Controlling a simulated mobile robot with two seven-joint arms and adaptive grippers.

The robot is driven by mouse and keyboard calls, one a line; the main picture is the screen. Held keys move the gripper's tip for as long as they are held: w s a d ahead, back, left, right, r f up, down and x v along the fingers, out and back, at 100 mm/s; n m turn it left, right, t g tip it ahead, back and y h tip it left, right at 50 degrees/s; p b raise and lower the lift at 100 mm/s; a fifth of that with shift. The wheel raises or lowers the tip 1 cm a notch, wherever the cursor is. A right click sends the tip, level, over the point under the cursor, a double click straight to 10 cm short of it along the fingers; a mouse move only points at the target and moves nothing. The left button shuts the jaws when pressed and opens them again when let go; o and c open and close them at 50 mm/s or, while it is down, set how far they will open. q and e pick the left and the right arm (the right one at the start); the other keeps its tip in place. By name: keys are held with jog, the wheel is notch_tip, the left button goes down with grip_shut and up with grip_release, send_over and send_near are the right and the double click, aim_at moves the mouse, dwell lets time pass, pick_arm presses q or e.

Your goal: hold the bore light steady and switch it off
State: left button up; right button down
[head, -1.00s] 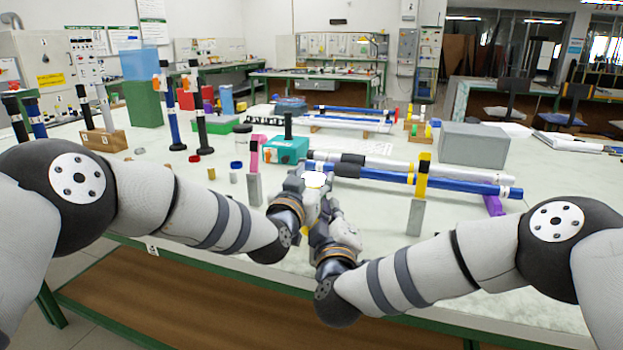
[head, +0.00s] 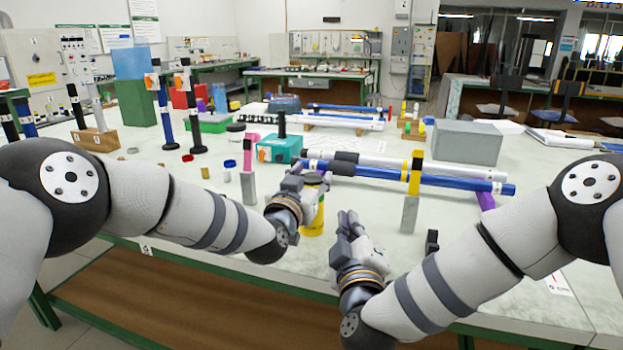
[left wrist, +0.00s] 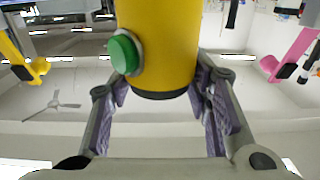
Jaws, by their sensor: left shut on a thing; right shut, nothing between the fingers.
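The bore light is a yellow cylinder (head: 314,218) standing up near the table's front edge; its top looks dark. My left gripper (head: 312,187) is shut around its upper part and partly hides it. In the left wrist view the yellow body (left wrist: 158,45) sits between the two fingers (left wrist: 160,100), with a round green button (left wrist: 124,52) on its side and a black band at its end. The button shows no finger on it. My right gripper (head: 346,218) is shut and empty, to the right of the bore light and apart from it.
Behind stand a teal box (head: 281,149) and a grey upright block (head: 248,188). Long white and blue rods (head: 450,182) lie to the right, by a grey stand with a yellow top (head: 410,213). A grey box (head: 466,143) is further back. The front right tabletop is mostly clear.

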jog(key=shift+s+d, duration=0.15)
jog(key=shift+s, duration=0.15)
pick_arm(q)
jog(key=o, duration=1.4)
jog(key=shift+c, duration=0.2)
